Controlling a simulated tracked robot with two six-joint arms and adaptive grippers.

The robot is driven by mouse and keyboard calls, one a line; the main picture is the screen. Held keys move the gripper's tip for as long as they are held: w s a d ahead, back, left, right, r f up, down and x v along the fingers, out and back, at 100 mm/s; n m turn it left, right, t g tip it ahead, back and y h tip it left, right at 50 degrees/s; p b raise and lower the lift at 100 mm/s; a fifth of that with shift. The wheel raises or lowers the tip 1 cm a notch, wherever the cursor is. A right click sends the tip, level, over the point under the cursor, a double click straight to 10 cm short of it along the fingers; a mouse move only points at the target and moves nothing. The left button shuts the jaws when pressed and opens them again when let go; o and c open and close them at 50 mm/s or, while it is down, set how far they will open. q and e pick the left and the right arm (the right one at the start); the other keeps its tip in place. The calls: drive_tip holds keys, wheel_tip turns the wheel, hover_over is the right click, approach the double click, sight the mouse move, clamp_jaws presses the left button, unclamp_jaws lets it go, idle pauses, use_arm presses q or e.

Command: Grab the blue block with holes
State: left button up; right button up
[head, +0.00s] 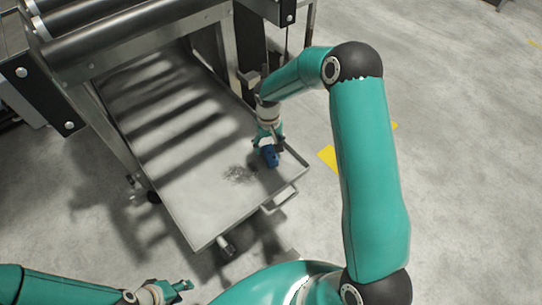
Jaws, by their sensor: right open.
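A small dark blue block (271,158) shows at the right part of a grey metal tray, right below my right gripper. Its holes are too small to make out. My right gripper (268,146) points down at the block from above and is open, with its fingers close to it. Its fingers partly cover the block, and I cannot tell whether they touch it. My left gripper (181,290) is low at the bottom left, away from the tray, and holds nothing that I can see.
The tray (205,205) is a wheeled cart with a low rim and a handle (279,200) at its near right side. A roller conveyor frame (130,35) stands over its far left part. A dark scattered patch (238,174) lies near the block. Open floor is on the right.

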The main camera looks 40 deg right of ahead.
sight(269, 151)
wheel_tip(269, 151, down, 4)
drive_tip(key=shift+s+r+b, duration=0.15)
drive_tip(key=shift+b, duration=0.25)
drive_tip(key=shift+c, duration=0.4)
drive_tip(key=shift+r, duration=0.1)
clamp_jaws()
